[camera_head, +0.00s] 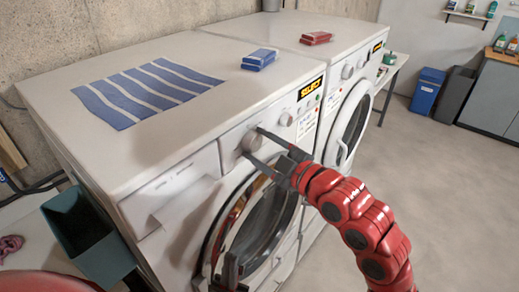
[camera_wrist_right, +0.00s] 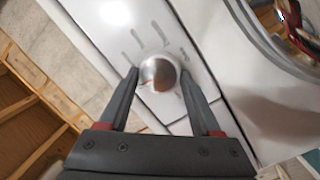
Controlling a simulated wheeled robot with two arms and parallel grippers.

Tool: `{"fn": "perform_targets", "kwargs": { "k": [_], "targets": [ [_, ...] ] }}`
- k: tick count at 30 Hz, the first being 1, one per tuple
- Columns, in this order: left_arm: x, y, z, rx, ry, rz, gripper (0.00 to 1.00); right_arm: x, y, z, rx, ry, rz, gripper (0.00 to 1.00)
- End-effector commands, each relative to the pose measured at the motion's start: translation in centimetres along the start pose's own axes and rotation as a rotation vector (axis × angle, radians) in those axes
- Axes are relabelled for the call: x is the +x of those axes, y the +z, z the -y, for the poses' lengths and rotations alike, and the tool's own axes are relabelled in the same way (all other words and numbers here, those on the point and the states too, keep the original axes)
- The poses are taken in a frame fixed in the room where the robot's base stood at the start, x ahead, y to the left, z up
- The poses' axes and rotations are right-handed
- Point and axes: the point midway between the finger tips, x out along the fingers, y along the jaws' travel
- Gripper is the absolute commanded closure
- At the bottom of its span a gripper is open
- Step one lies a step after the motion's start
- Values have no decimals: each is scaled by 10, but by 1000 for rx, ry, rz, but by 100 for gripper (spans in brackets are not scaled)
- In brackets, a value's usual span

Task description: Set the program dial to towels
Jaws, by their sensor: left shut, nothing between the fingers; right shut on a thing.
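The round silver program dial (camera_head: 250,142) is on the front panel of the nearer white washing machine (camera_head: 182,190). My right gripper (camera_head: 254,143) reaches in from the right and is shut on the dial, one finger on each side. In the right wrist view the dial (camera_wrist_right: 158,74) sits between the fingertips of the right gripper (camera_wrist_right: 158,76), with several grey marks fanned around it. I cannot read any program names. The yellow display (camera_head: 310,88) reads "SELECT". My left gripper (camera_head: 229,272) is shut and empty, low in front of the round door (camera_head: 262,222).
A second white machine (camera_head: 345,62) stands beside the first. A striped blue cloth (camera_head: 145,92), a blue stack (camera_head: 259,59) and a red stack (camera_head: 316,38) lie on top. A dark green bin (camera_head: 85,235) is at the left.

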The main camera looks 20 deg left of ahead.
Motion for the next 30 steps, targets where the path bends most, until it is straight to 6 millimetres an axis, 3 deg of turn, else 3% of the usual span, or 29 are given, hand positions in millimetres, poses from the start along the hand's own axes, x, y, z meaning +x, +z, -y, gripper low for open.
{"fn": "perform_targets", "kwargs": {
  "k": [12,30],
  "targets": [
    [-32,5,-2,0,0,0,100,0,1,0,366,-43,26,91],
    [-50,8,-2,0,0,0,100,0,0,-4,930,-116,76,91]
  ]
}}
